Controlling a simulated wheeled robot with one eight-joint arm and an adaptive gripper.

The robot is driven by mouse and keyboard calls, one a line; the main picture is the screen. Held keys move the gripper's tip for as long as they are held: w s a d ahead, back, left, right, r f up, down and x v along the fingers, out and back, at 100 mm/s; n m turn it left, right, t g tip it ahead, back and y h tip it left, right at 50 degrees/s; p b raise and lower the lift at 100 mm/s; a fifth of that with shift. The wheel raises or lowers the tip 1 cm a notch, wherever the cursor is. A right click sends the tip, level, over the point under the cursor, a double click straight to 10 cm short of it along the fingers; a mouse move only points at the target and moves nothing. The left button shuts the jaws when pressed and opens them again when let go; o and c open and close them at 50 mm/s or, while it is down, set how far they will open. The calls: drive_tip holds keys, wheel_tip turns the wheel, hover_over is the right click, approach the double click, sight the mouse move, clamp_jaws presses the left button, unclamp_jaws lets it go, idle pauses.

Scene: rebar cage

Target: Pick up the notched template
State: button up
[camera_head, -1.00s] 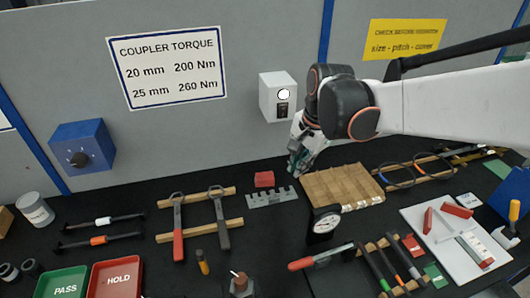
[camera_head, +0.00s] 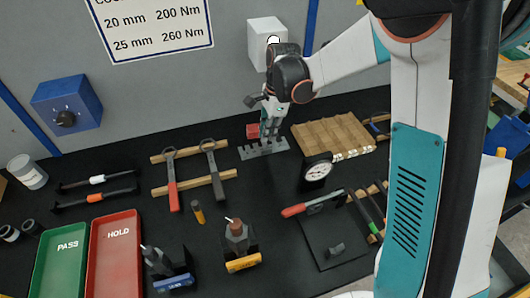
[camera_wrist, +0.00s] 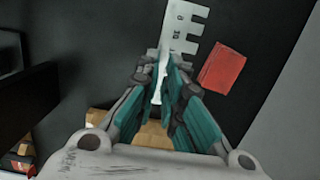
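The notched template (camera_head: 264,149) is a grey comb-like plate on the black bench, in front of the red block. In the wrist view, the pale plate (camera_wrist: 179,24) has its notches to the right and small marks on its face. My gripper (camera_head: 268,136) is down at the template, between it and the red block in the head view. In the wrist view, the teal fingers (camera_wrist: 165,64) are close together over the plate's near end, and a pale strip shows between them. The fingers hide that end, so I cannot tell whether they grip it.
The red block (camera_head: 253,131) is close behind the template. A wooden block (camera_head: 332,135) and a dial gauge (camera_head: 317,170) are to the right. A white box (camera_head: 266,38) is on the wall above.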

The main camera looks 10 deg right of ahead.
sight(266, 150)
drive_tip(key=shift+s+a+f+b, duration=0.1)
drive_tip(key=shift+f+b, duration=0.55)
drive_tip(key=shift+f, duration=1.05)
drive_tip(key=shift+a+f+b, duration=0.1)
drive_tip(key=shift+f+b, duration=0.5)
drive_tip(key=shift+f, duration=1.1)
clamp_jaws()
drive_tip(key=shift+r, duration=0.2)
